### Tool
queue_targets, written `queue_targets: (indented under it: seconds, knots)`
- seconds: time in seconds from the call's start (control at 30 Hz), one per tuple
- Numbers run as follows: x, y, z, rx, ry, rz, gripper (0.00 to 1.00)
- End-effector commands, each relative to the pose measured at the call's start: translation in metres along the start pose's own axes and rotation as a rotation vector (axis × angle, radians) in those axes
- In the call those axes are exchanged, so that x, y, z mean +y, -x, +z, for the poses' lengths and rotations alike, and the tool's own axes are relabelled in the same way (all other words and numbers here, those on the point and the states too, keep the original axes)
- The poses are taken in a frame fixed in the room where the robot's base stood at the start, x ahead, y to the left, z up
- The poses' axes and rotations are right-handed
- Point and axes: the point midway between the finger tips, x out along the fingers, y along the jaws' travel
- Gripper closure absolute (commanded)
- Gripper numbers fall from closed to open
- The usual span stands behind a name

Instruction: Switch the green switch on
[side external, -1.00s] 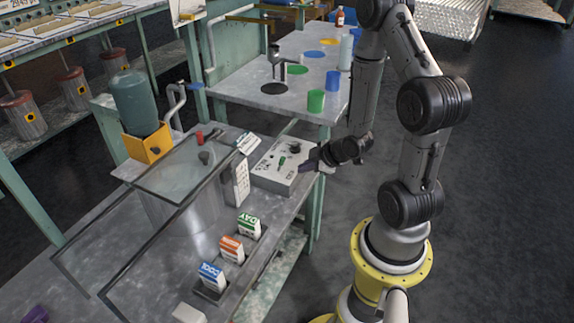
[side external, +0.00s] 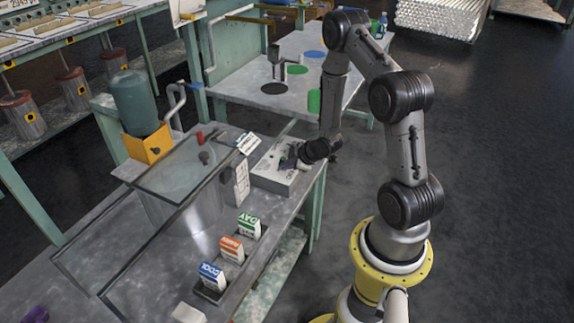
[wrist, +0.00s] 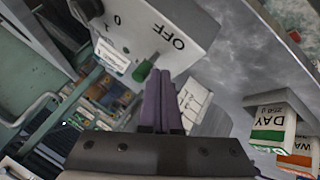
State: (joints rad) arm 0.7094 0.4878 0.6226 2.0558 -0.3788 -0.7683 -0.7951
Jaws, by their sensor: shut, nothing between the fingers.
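The green switch (wrist: 142,72) sticks out of the pale control box (wrist: 185,22), near the printed word OFF, in the wrist view. In the side view the box (side external: 268,182) sits at the right edge of the workbench, and its switch is hidden behind my gripper (side external: 290,161). My gripper also shows in the wrist view as two purple fingers (wrist: 161,74), pressed together with nothing between them. The fingertips are right beside the green switch, to its right in that view. I cannot tell whether they touch it.
Labelled cartons, blue (side external: 211,275), orange (side external: 231,248) and green (side external: 249,226), stand in a tray along the bench's front edge. A glass sheet (side external: 185,170) lies left of the box. A dark green bottle (side external: 133,102) stands in a yellow holder. Behind is another table (side external: 240,98).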

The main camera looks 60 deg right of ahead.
Motion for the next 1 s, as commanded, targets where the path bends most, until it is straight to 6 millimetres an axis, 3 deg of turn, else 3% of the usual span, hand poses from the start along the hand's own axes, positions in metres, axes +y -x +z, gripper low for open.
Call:
queue_targets:
  seconds: [1.0]
  knots:
    - [0.006, -0.0015, -0.0069, -0.081, 0.021, -0.048, 1.0]
